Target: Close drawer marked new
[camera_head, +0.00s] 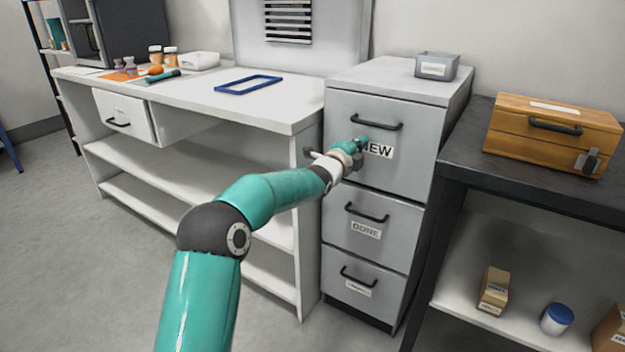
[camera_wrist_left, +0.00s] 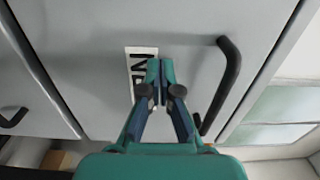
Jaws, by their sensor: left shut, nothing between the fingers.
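The drawer marked NEW (camera_head: 390,172) is the top drawer of a grey cabinet. Its front looks flush with the cabinet or very nearly so. It has a dark bar handle (camera_head: 376,127) above a white label (camera_head: 380,151). My left gripper (camera_head: 361,142) is shut and empty, just below the handle and partly over the label. In the left wrist view the drawer front (camera_wrist_left: 85,60) fills the picture, with the handle (camera_wrist_left: 226,85) to the right of the shut fingertips (camera_wrist_left: 160,68). The fingertips are at or very close to the front; contact cannot be told. My right gripper is out of view.
A drawer marked DONE (camera_head: 366,229) and a lower drawer (camera_head: 360,289) look shut below. A grey box (camera_head: 437,68) stands on the cabinet. A white table (camera_head: 200,100) is on the left, and a dark table (camera_head: 520,155) with a wooden box (camera_head: 553,145) on the right.

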